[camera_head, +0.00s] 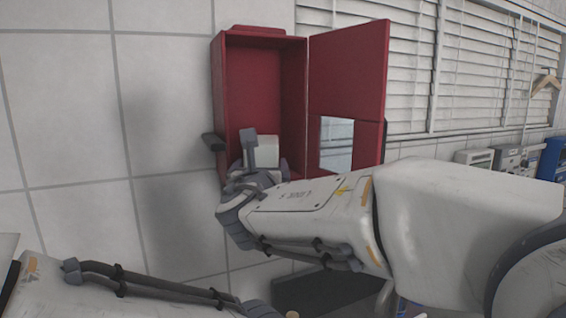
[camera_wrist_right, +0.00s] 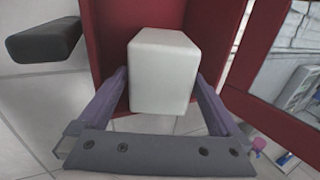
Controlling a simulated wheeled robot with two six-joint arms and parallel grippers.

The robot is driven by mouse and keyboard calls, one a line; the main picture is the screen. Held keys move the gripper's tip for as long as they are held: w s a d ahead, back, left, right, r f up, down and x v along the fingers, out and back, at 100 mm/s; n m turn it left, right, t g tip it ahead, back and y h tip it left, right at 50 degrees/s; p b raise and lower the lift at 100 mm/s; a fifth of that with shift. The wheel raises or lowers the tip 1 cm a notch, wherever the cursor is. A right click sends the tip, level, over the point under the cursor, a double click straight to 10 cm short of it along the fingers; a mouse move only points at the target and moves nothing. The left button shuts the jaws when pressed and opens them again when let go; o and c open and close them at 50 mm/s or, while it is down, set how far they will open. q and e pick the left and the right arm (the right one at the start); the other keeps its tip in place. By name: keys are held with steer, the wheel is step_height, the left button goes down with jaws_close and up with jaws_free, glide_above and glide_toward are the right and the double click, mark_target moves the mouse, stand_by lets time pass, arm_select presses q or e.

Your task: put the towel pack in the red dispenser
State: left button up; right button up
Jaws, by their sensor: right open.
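The red dispenser (camera_head: 260,85) hangs on the tiled wall with its door (camera_head: 345,70) swung open to the right. The white towel pack (camera_head: 264,150) is in the lower part of the open box, and it shows upright in the right wrist view (camera_wrist_right: 164,75). My right gripper (camera_head: 266,163) is at the box's lower opening. The pack's underside is hidden. My left arm shows at the lower left, but its gripper is out of view.
A dark bar (camera_wrist_right: 45,40) sticks out beside the box's left wall. The door has a pale window (camera_head: 336,143) and stands close to my right arm. Blinds (camera_head: 480,65) and several devices (camera_head: 490,157) are at the right. The wall left of the box is clear.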

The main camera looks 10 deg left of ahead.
steer(key=w+p, duration=0.1)
steer(key=w, duration=0.1)
steer(key=w+p, duration=0.1)
steer(key=w, duration=0.1)
steer(key=shift+w+a+r, duration=0.1)
steer(key=shift+a+r, duration=0.05)
steer(key=shift+a, duration=0.25)
steer(key=shift+w+a, duration=0.15)
steer(key=shift+w, duration=0.55)
steer(key=c, duration=1.2)
steer(key=shift+s, duration=0.1)
steer(key=shift+s, duration=0.1)
steer(key=shift+s+d+r, duration=0.1)
steer(key=shift+s+d, duration=0.2)
steer(key=shift+d, duration=0.05)
